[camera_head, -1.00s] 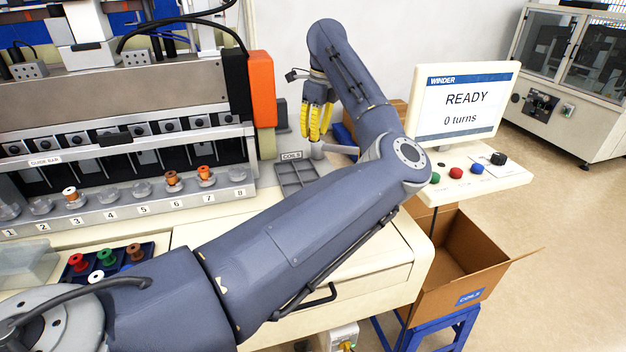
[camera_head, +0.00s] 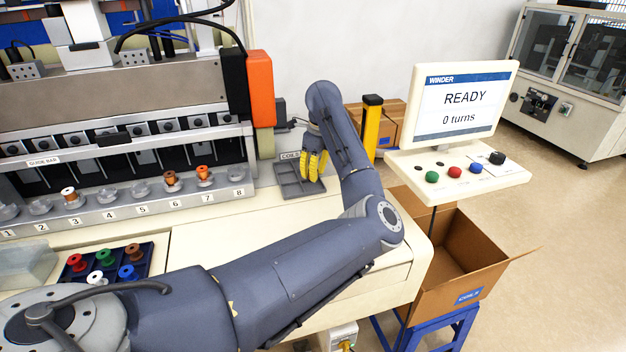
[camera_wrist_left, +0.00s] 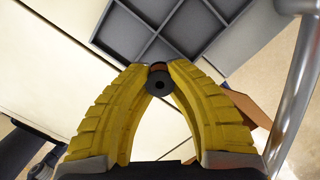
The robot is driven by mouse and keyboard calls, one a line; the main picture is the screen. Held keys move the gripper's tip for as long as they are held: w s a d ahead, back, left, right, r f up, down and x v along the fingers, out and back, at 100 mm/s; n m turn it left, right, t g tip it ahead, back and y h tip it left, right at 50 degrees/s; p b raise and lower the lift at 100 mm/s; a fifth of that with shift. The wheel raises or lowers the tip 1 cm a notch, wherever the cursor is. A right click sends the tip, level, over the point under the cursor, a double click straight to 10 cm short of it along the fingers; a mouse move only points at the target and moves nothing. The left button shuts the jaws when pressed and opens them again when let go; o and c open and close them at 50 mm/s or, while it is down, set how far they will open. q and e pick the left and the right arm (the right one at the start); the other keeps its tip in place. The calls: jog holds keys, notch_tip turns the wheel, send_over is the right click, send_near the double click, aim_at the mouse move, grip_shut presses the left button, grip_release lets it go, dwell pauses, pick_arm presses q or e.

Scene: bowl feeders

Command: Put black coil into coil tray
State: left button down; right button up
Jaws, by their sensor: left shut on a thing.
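My left gripper (camera_head: 314,166) has yellow fingers and is low over the right part of the grey coil tray (camera_head: 286,182), which has several compartments and a label reading COILS. In the left wrist view the gripper (camera_wrist_left: 159,80) is shut on the black coil (camera_wrist_left: 160,84), a small dark round piece with a hole and a copper-brown band. The coil is between the fingertips at the near edge of the tray (camera_wrist_left: 185,12); I cannot tell whether it touches the tray. The tray compartments in view look empty. In the head view the coil is hidden by the fingers. My right gripper is not in view.
The winder machine (camera_head: 120,90) with numbered cups stands behind and left of the tray. A winder screen (camera_head: 458,105) and button panel (camera_head: 465,170) are on the right. A rack of coloured spools (camera_head: 147,256) is at the left front. An open cardboard box (camera_head: 455,262) stands lower right.

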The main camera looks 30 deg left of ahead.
pick_arm(q)
jog(key=shift+f, duration=1.4)
jog(key=shift+f, duration=0.1)
jog(key=c, duration=1.3)
grip_release()
jog(key=shift+c, duration=0.2)
notch_tip(320, 180, up, 12)
jog(key=d, duration=0.1)
jog(key=shift+d, duration=0.35)
